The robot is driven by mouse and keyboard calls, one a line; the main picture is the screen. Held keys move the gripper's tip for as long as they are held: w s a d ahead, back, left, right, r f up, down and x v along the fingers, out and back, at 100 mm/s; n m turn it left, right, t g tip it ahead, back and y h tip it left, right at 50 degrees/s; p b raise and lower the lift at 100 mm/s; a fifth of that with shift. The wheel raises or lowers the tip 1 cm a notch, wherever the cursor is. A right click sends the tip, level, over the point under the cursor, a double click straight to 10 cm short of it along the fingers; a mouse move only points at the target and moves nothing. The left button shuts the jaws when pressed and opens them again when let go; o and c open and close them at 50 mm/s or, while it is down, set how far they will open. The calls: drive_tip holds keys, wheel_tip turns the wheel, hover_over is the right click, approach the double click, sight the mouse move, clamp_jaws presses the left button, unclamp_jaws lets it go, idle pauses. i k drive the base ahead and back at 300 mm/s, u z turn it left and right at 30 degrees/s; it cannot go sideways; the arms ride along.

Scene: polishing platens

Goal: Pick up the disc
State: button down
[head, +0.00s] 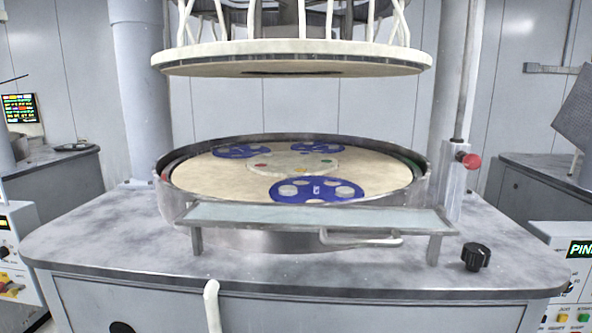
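The lower platen (215,175) is a round beige plate inside a metal rim. A blue carrier (283,196) lies on its near side. Pale round discs sit in this carrier, one at its left (288,190) and one at its right (345,191), with other small round spots or openings between and above them. I cannot tell which of these is the task's disc. Two more blue carriers lie at the far left (236,152) and far right (313,147). My gripper is not in this view.
The upper platen (290,60) hangs above the lower one with a clear gap. A metal-framed tray (315,217) with a handle (360,241) crosses the front of the rim. A post with a red knob (469,161) stands right; a black knob (476,256) sits on the bench.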

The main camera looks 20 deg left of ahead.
sight(343, 191)
drive_tip(key=z, duration=1.25)
drive_tip(key=i, duration=0.9)
drive_tip(key=u, duration=2.4)
drive_tip(key=i, duration=0.5)
drive_tip(key=u, duration=0.05)
